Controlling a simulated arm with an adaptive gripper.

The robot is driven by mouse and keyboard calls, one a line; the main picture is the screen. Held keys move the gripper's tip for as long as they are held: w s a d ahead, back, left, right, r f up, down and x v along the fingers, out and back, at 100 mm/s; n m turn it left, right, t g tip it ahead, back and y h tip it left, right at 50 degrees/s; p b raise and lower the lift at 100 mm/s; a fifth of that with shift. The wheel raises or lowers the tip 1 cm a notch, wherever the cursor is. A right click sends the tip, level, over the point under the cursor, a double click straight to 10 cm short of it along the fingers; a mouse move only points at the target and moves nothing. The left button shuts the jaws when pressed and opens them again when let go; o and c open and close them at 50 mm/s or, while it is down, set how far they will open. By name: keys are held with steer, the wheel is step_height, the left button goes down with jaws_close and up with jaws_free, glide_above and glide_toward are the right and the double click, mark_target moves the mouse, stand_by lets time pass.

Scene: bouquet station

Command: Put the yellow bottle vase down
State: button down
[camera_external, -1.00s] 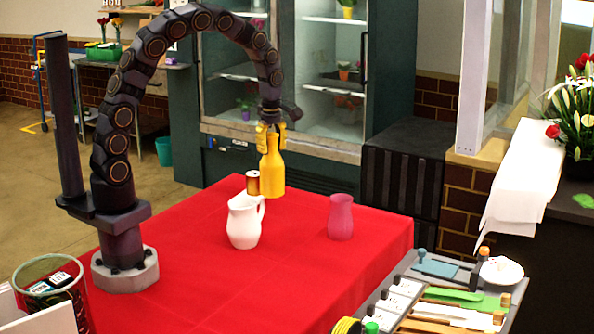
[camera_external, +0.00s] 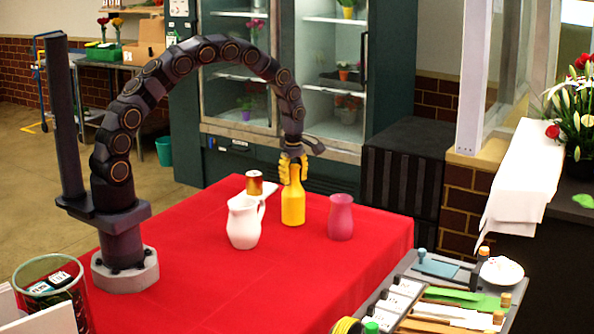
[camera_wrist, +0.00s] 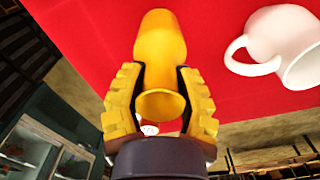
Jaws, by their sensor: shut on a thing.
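The yellow bottle vase (camera_external: 293,207) is upright at the far part of the red-covered table, between the white pitcher and the pink vase. Its base appears at the height of the cloth, but I cannot tell for sure whether it touches. My gripper (camera_external: 293,170), with yellow fingers, comes from above and is shut around the vase's neck. In the wrist view the vase (camera_wrist: 160,45) lies between the two fingers (camera_wrist: 158,103), its round mouth toward the camera.
The white pitcher (camera_external: 244,222) stands to the left, also in the wrist view (camera_wrist: 285,45). The pink vase (camera_external: 341,217) stands close on the right. The red tabletop (camera_external: 290,280) is clear toward the front.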

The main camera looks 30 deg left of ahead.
steer(key=shift+f, duration=0.15)
steer(key=c, duration=0.7)
jaws_free()
